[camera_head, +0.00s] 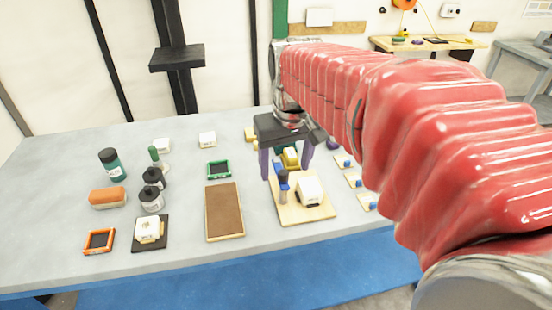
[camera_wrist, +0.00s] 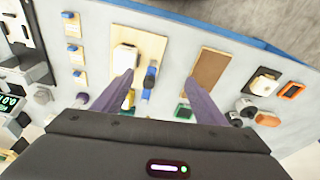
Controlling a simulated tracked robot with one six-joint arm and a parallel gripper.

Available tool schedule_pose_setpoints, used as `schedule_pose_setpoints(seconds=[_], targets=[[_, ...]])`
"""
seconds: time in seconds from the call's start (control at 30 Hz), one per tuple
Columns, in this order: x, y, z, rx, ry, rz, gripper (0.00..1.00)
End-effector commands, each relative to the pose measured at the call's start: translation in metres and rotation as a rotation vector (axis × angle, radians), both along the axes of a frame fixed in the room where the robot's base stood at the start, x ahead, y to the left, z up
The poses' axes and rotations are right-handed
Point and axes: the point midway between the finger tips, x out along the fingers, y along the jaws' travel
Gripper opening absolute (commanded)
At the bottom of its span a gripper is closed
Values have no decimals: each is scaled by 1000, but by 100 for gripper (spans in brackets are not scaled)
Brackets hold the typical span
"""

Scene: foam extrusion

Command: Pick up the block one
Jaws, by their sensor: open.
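My gripper (camera_head: 286,173) is open and points down above the wooden board (camera_head: 312,214), its two purple fingers apart. On the board are a white block (camera_head: 309,190), a dark upright tool with a blue part (camera_head: 283,187) and a yellow block (camera_head: 291,158) near the back. In the wrist view the fingers (camera_wrist: 160,79) spread around the blue-topped tool (camera_wrist: 150,77), with the white block (camera_wrist: 125,57) beside the left fingertip. Nothing is seen held. No label shows which piece is block one. My arm hides part of the table's right side.
A brown panel (camera_head: 224,211) and green-framed pad (camera_head: 219,169) lie left of the board. Farther left are dark bottles (camera_head: 151,198), an orange block (camera_head: 107,197), an orange frame (camera_head: 99,241) and a white piece on a black base (camera_head: 149,231). Small blue-knobbed plates (camera_head: 354,180) stand right.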

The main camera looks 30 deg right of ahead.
Motion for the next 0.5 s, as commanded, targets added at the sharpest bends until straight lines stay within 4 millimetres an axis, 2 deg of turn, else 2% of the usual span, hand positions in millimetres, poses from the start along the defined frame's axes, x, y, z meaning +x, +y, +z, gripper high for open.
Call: schedule_pose_setpoints(seconds=[0.03, 0.3, 0.5], targets=[[8, -12, -2, 5, 21, -15, 66], [38, -70, -13, 37, 125, -70, 66], [50, -102, -23, 59, 177, -97, 66]])
